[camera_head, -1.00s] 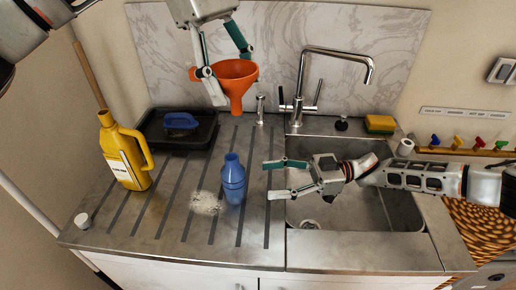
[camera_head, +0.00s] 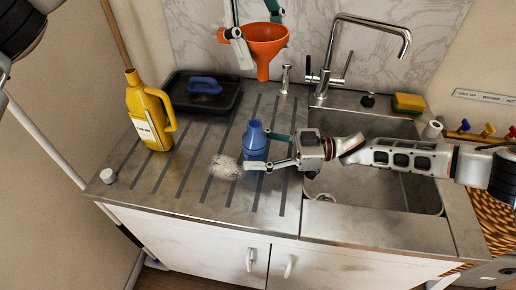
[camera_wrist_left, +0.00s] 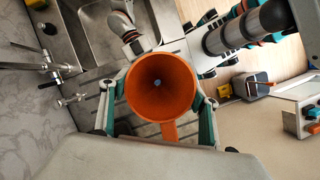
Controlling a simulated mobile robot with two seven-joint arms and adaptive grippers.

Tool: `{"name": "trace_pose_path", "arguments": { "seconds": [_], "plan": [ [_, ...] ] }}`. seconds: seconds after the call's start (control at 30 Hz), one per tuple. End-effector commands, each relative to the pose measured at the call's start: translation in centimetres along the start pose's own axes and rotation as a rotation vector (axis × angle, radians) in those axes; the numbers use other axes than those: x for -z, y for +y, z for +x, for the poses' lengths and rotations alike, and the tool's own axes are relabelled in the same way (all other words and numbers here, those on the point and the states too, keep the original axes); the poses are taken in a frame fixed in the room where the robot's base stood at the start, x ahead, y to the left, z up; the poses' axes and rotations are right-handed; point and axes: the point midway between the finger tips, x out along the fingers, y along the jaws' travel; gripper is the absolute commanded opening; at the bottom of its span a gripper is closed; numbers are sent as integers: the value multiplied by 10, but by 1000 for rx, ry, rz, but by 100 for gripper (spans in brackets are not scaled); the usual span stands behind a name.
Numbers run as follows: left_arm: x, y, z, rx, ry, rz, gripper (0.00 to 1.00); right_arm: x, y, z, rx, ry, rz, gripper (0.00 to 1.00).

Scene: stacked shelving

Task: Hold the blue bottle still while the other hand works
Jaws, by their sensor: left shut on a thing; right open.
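The blue bottle (camera_head: 255,142) stands upright on the ribbed steel drainboard. My right gripper (camera_head: 258,149) is open around it from the right, one finger on the far side and one in front near its lower part. I cannot tell whether the fingers touch it. My left gripper (camera_head: 257,28) is shut on the orange funnel (camera_head: 265,50), which hangs spout down above and behind the bottle. In the left wrist view the funnel (camera_wrist_left: 160,88) sits between the fingers, and a small bluish spot shows through its hole.
A yellow jug (camera_head: 147,118) and a black tray (camera_head: 200,98) holding a blue brush (camera_head: 204,85) stand at the back left. White powder (camera_head: 226,167) lies beside the bottle. The sink (camera_head: 372,190) and tall tap (camera_head: 372,22) are on the right, with a sponge (camera_head: 408,103).

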Motion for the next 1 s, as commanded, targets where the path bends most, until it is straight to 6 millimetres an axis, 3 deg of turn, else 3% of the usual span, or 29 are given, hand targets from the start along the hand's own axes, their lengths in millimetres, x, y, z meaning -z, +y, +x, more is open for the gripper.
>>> {"name": "trace_pose_path", "arguments": {
  "seconds": [0.07,0.2,0.23,0.57,1.0],
  "plan": [
    [0,0,0,0,0,0,45,0,0,0,0,0,0,57],
    [0,0,0,0,0,0,45,0,0,0,0,0,0,21],
    [0,0,0,0,0,0,45,0,0,0,0,0,0,18],
    [3,-1,4,1,1,-2,45,0,0,0,0,0,0,18],
    [18,-3,30,-2,7,-18,45,0,0,0,0,1,0,18]
  ]
}}
